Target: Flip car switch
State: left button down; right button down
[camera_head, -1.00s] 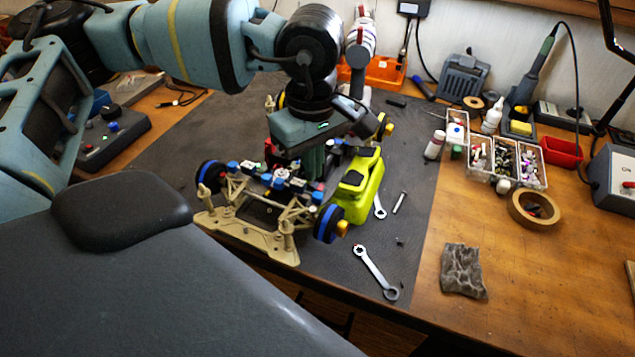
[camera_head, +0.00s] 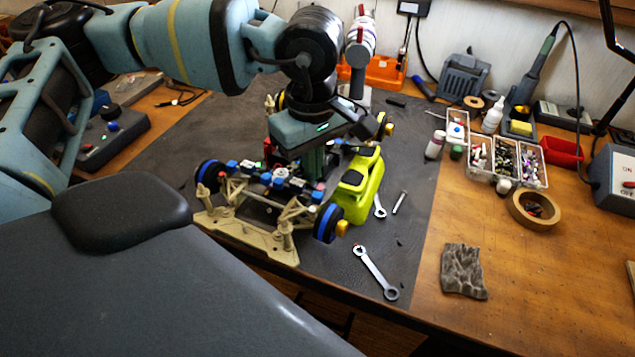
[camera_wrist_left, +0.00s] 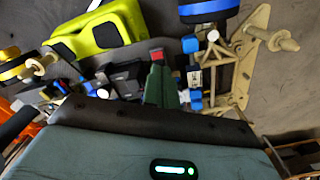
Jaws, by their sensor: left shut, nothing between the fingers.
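The RC car (camera_head: 262,205) stands on the dark mat, with its tan front plate toward the table's front edge and black-and-blue wheels at either side. My left gripper (camera_head: 312,165) points down over the middle of the car chassis, shut and empty. In the left wrist view the green finger (camera_wrist_left: 158,85) reaches down among the car's parts, close to a small red part (camera_wrist_left: 156,56) and blue parts. I cannot tell whether it touches them. The car's switch cannot be made out clearly; the gripper hides part of the chassis. My right gripper is not in view.
Wrenches (camera_head: 375,272) and a bolt lie on the mat (camera_head: 415,160). Parts trays (camera_head: 503,160), a tape roll (camera_head: 535,209) and a grey cloth (camera_head: 463,271) are to the right. An orange bin (camera_head: 385,72) stands behind.

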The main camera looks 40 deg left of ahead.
pick_arm(q)
jog(key=shift+f, duration=0.3)
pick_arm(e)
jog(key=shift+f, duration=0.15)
pick_arm(q)
jog(key=shift+f, duration=0.25)
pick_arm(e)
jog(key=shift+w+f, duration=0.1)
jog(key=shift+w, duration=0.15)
